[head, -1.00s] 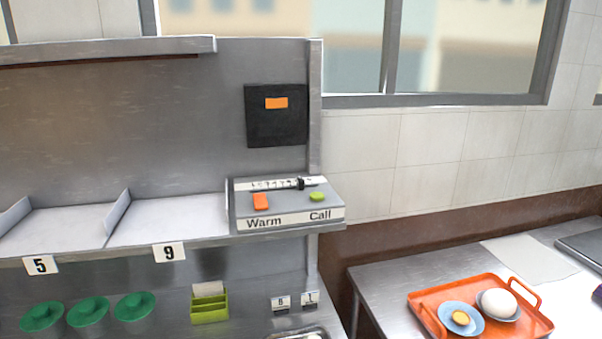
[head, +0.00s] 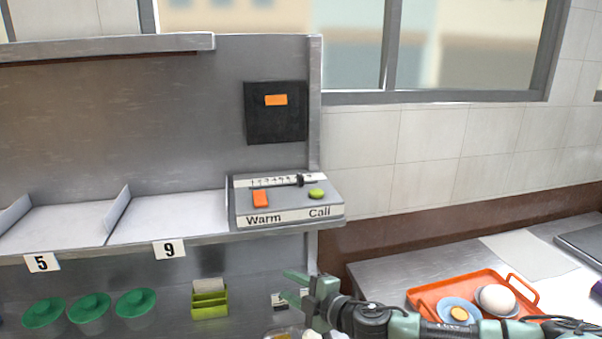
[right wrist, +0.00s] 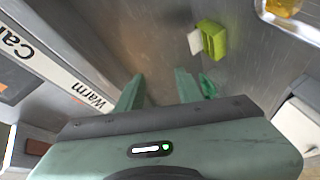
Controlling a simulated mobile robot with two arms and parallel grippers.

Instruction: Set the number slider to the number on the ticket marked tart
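The number slider is a pale scale strip (head: 274,182) with a black knob (head: 300,180) toward its right end, on top of a grey control box (head: 290,207) labelled Warm and Call. Its numbers are too small to read surely. A pale card (head: 208,286) stands in a lime-green holder (head: 210,304); the card also shows in the right wrist view (right wrist: 195,42). No ticket marked tart is readable. My right gripper (head: 291,287) is open and empty, below and in front of the box; its spread fingers show in the right wrist view (right wrist: 158,88). My left gripper is out of view.
An orange button (head: 260,199) and a green button (head: 316,194) sit beside the slider. Shelf tags 5 (head: 42,262) and 9 (head: 169,250) hang on the shelf edge. Green lidded pots (head: 136,302) stand below. An orange tray (head: 421,300) holds food at right.

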